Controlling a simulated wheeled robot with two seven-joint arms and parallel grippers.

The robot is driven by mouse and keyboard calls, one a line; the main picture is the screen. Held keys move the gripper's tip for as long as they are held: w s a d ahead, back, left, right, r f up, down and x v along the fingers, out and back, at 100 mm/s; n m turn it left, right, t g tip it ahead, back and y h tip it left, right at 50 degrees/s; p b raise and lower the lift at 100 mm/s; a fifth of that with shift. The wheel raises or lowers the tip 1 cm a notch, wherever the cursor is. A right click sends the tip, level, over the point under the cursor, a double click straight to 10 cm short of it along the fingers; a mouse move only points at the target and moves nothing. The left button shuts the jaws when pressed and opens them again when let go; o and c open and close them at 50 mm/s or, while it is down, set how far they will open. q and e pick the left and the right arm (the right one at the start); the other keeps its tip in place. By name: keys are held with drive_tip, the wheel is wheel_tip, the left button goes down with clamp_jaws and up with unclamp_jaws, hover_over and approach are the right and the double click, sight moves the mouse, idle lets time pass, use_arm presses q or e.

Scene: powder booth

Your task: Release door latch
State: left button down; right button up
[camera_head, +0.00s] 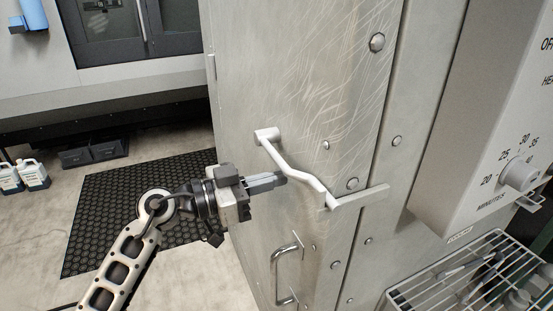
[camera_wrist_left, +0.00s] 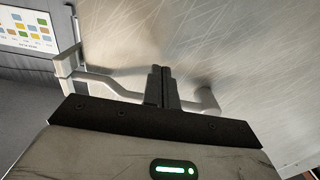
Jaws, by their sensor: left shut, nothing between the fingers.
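The door latch (camera_head: 291,170) is a bent, light grey lever on the scratched metal door (camera_head: 290,80). It runs from a pivot block at upper left down to a flat bar at the door's right edge. My left gripper (camera_head: 282,178) comes in from the left, with its fingers shut and its tips at the latch's middle. In the left wrist view the shut fingers (camera_wrist_left: 161,88) stand in front of the latch lever (camera_wrist_left: 112,88) and hide part of it. I cannot tell whether they touch it. My right gripper is not in view.
A D-shaped handle (camera_head: 276,275) sits on the door below the latch. A control box with a timer knob (camera_head: 519,175) stands out at right, above a wire rack (camera_head: 470,275) of tools. A black mat (camera_head: 110,200) and bottles (camera_head: 32,174) are on the floor at left.

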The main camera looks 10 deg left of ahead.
use_arm(q)
drive_tip(key=shift+r+p, duration=0.6)
drive_tip(key=shift+r, duration=5.45)
drive_tip(key=shift+a, duration=0.1)
drive_tip(key=shift+w+a+r, duration=0.65)
drive_tip(key=shift+w+r, duration=0.2)
drive_tip(key=shift+w, duration=0.15)
drive_tip(key=shift+w+a+r, duration=0.65)
drive_tip(key=shift+w+r, duration=0.15)
drive_tip(key=shift+w, duration=0.2)
drive_tip(key=s+d+v, duration=0.1)
drive_tip(key=v, duration=0.9)
drive_tip(key=shift+s, duration=0.4)
